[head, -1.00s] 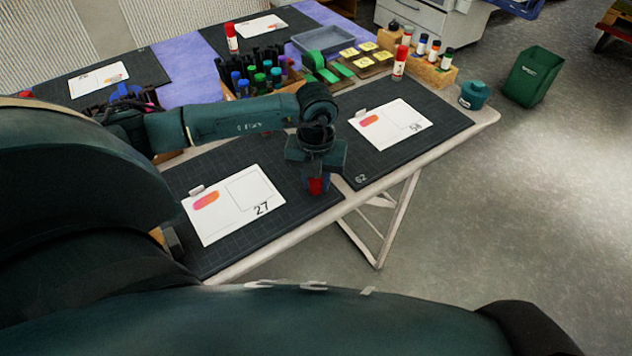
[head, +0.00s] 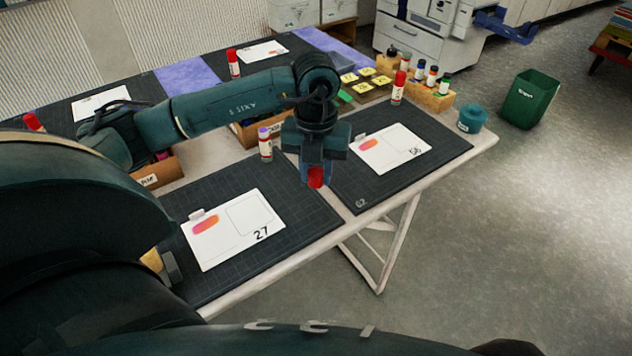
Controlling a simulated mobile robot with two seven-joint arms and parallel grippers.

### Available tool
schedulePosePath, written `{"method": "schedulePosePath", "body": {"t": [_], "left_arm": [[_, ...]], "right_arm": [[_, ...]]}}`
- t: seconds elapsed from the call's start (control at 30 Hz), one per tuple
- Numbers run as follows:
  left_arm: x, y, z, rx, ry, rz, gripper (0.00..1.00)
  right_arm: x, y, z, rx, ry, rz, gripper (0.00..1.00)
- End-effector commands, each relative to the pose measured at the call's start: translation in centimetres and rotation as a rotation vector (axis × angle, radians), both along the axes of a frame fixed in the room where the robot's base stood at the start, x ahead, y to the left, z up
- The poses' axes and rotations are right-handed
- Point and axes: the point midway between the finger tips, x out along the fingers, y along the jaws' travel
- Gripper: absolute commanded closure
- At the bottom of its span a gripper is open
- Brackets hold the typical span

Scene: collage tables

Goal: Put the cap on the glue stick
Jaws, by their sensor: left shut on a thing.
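My left gripper (head: 316,172) points down and is shut on a small red cap (head: 315,180), which shows between its fingers. It hangs over the gap between the two near mats, seemingly above the table. A glue stick (head: 265,146) with a white body and a bluish-purple top stands upright just left of the gripper, apart from it, behind the left mat. Other glue sticks with red caps stand at the back (head: 233,63) and at the right (head: 398,87). My right gripper is not in view.
Two dark mats (head: 290,220) carry white cards, numbered 27 (head: 215,245) and 56 (head: 402,160). A cardboard box (head: 245,135) is partly behind my arm. A teal pot (head: 472,118) stands at the right corner; a green bin (head: 530,98) is on the floor.

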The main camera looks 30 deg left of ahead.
Motion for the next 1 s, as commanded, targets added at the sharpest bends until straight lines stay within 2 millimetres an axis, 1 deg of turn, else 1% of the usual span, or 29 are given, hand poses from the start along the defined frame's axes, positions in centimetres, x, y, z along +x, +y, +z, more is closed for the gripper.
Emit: {"method": "schedulePosePath", "body": {"t": [0.4,0.47,0.53,0.57,0.67,0.97,1.0], "left_arm": [[0.0,0.0,0.2,0.000,0.001,-0.007,0.93],[0.0,-0.1,0.2,0.000,0.001,-0.034,0.93],[-0.1,-0.3,0.2,-0.001,0.001,-0.105,0.93],[-0.1,-0.4,0.3,-0.001,0.001,-0.151,0.93],[-0.3,-1.0,0.4,-0.002,-0.002,-0.365,0.93],[-1.1,-2.9,1.0,-0.001,-0.007,-1.229,0.93],[-1.2,-3.2,1.1,-0.001,-0.008,-1.345,0.93]], "right_arm": [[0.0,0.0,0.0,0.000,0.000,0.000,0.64],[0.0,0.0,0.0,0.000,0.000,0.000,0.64],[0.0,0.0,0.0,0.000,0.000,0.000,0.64],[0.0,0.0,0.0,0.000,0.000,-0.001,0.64],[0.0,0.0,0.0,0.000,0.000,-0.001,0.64],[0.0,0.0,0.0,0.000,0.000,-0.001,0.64],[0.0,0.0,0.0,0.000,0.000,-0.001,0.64]]}}
